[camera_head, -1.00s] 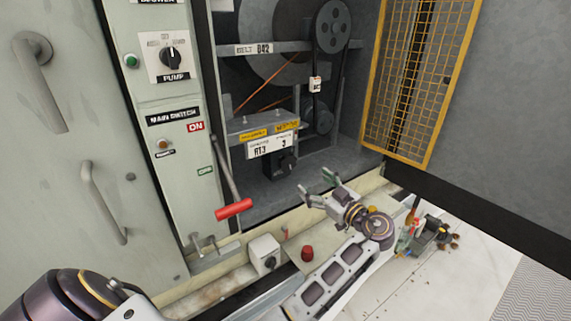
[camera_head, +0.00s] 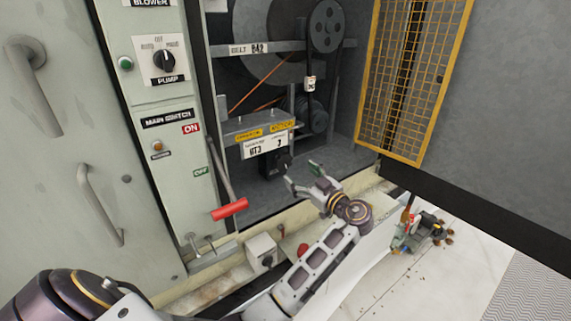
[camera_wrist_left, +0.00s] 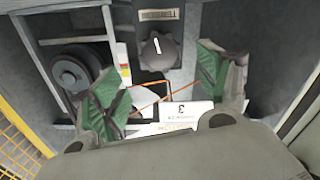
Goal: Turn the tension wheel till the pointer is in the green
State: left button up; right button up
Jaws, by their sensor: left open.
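A dark round knob with a white line, which looks like the tension wheel (camera_head: 284,162), sits on a black block under the shelf inside the open cabinet. It also shows in the left wrist view (camera_wrist_left: 157,48), beyond the fingers. My left gripper (camera_head: 302,176) is open and empty, just right of and in front of the knob, apart from it. In the wrist view its green-padded fingers (camera_wrist_left: 160,82) stand to either side, below the knob. A small white tag (camera_head: 310,84) hangs by the belt; I cannot read a pointer or green zone on it. My right gripper is not in view.
A red-handled lever (camera_head: 230,209) sticks out left of the knob. A yellow mesh guard (camera_head: 410,80) stands at the right. A grey switch box (camera_head: 261,250) and red button (camera_head: 302,250) are on the sill. Loose items (camera_head: 425,230) lie on the floor at right.

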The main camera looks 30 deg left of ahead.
aim_at(285, 164)
pick_arm(q)
jog(key=p+x, duration=0.1)
jog(key=x, duration=0.6)
jog(key=shift+w+a, duration=0.1)
jog(key=shift+a, duration=0.2)
jog(key=shift+w+a, duration=0.2)
jog(key=shift+a, duration=0.3)
jog(key=shift+w+a, duration=0.1)
jog(key=shift+a, duration=0.05)
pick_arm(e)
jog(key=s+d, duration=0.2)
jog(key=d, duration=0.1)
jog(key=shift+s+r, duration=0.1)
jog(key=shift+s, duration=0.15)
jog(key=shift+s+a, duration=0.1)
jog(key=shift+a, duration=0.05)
